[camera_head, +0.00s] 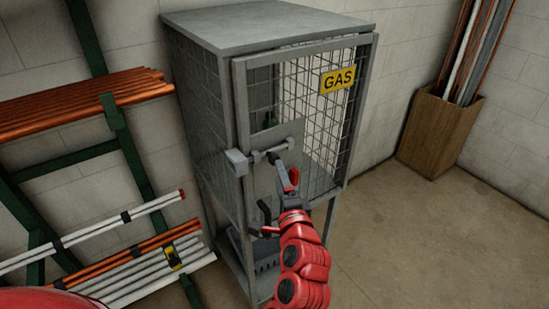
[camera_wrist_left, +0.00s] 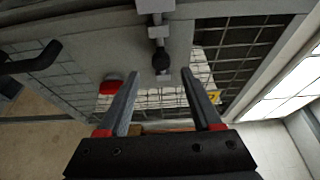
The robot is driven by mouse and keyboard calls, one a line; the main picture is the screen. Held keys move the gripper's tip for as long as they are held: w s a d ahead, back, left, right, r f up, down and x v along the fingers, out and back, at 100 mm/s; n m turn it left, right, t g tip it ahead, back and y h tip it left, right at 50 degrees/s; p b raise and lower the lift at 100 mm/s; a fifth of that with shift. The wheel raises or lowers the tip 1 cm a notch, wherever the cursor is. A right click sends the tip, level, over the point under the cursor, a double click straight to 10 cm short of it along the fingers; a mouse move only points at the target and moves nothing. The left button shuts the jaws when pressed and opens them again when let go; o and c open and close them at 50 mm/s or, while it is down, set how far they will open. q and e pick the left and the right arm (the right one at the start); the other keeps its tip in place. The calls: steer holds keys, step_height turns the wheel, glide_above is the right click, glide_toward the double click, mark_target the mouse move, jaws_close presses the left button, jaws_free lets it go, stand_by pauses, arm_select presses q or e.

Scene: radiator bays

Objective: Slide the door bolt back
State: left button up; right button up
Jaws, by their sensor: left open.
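A grey mesh gas cage (camera_head: 205,95) has a door with a yellow GAS sign (camera_head: 338,79). The door bolt (camera_head: 268,153) is a light grey bar on a plate near the door's left edge. Its left end meets a block (camera_head: 237,161) on the cage frame. My left gripper (camera_head: 284,160) is open at the bolt's right end. In the left wrist view the bolt (camera_wrist_left: 157,30) has a dark knob (camera_wrist_left: 160,61), seen between the tips of my open left gripper (camera_wrist_left: 161,75). I cannot tell whether they touch it. My right gripper is out of view.
A dark door handle (camera_head: 265,214) sits below the bolt and shows at left in the wrist view (camera_wrist_left: 32,60). A rack of pipes (camera_head: 85,103) stands left of the cage. A wooden bin (camera_head: 438,130) stands right. The floor (camera_head: 425,235) at front right is clear.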

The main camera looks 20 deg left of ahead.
mark_target(274, 159)
arm_select(q)
steer(key=p+x, duration=0.2)
steer(key=x, duration=0.5)
steer(key=shift+w+a+r, duration=0.1)
steer(key=shift+w+r, duration=0.05)
jaws_close()
stand_by(1.2)
